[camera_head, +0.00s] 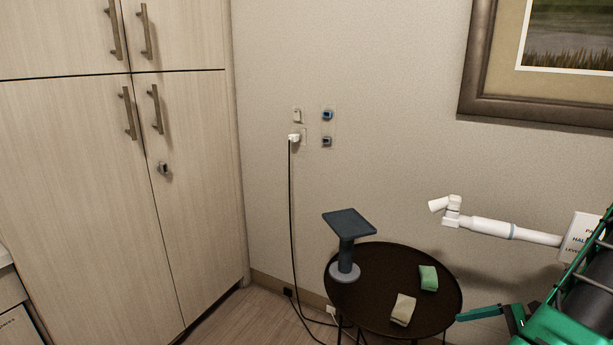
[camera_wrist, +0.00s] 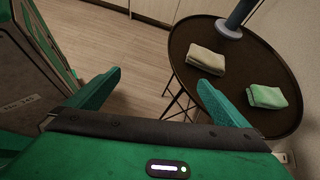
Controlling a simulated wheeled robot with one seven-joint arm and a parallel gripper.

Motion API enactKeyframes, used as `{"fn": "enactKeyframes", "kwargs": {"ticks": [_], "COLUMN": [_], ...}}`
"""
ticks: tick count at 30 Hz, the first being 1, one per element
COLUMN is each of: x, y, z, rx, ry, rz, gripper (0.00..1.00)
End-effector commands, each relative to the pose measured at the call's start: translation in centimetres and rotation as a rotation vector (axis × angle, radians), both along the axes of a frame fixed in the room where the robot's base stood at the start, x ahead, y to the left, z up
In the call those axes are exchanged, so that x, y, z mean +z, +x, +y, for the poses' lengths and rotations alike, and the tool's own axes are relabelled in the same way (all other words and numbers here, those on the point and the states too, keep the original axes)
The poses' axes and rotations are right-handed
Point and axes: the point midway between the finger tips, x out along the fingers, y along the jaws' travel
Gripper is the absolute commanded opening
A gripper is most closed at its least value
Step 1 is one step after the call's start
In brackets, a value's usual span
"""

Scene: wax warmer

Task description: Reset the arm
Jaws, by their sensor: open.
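My gripper (camera_head: 482,313) is green and shows at the lower right in the head view, by the right edge of a dark round table (camera_head: 385,318). The gripper is open and empty. The right finger overlaps the near edge of the table (camera_wrist: 222,102) in that picture; I cannot tell how far above it is. Most of my arm is out of view.
On the table are a dark pedestal stand (camera_head: 347,240), a beige folded cloth (camera_head: 403,310) and a green folded cloth (camera_head: 428,278). A white jointed fixture (camera_head: 500,230) is beyond the table. Cords hang from a wall outlet (camera_head: 294,138). A tall cabinet (camera_head: 95,190) stands left.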

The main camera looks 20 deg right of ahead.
Motion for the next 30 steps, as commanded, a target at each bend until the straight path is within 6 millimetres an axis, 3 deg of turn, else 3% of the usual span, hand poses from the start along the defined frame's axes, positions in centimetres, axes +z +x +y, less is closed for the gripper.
{"fn": "enactKeyframes", "kwargs": {"ticks": [15, 23, 30], "x": [8.1, 12.9, 17.0], "y": [2.6, 2.3, 0.7], "z": [6.6, 10.7, 14.5], "rx": [0.534, 0.806, 1.037], "ry": [-0.417, -0.616, -0.781], "rz": [0.080, 0.082, 0.059], "gripper": [1.00, 1.00, 1.00]}}
